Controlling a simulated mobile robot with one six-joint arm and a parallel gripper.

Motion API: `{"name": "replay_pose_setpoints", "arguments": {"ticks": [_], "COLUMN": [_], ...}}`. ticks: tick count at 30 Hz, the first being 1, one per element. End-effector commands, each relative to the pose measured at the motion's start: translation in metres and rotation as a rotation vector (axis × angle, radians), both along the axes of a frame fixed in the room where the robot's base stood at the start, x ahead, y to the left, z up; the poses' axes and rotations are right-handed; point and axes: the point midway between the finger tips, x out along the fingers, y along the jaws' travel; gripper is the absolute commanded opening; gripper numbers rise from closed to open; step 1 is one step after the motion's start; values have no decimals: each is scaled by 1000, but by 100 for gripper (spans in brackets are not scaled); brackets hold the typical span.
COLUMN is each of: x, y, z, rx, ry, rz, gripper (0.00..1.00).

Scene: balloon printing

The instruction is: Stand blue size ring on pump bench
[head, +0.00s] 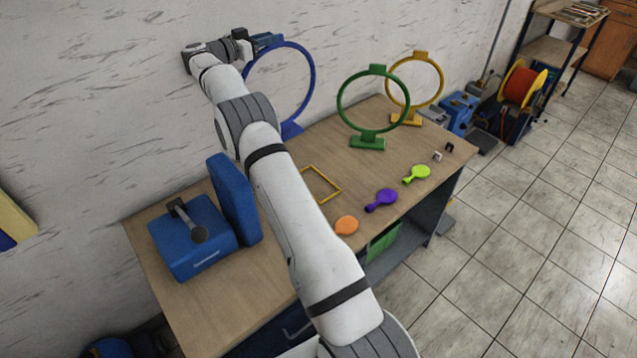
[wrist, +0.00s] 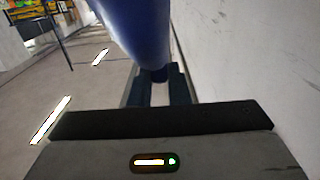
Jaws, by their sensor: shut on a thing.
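The blue size ring (head: 314,78) is upright, its blue foot (head: 291,130) low at the back edge of the pump bench (head: 325,135). I cannot tell whether the foot touches the bench. My gripper (head: 270,41) is shut on the ring's top, close to the wall. In the wrist view the blue ring (wrist: 138,30) fills the upper middle, between the dark fingers of my gripper (wrist: 160,78). My arm hides part of the bench and the ring's left side.
A green ring (head: 367,143) and a yellow ring (head: 416,119) stand on the bench. A blue case (head: 195,240) stands left.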

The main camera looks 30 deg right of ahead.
Motion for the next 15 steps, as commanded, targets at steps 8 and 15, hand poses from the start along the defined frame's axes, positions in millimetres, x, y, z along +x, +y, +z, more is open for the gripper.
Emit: {"name": "replay_pose_setpoints", "arguments": {"ticks": [8,15], "x": [0,-1], "y": [0,-2], "z": [-18,-54], "rx": [-1,-1], "ry": [-1,3], "rz": [-1,-3], "gripper": [0,0]}}
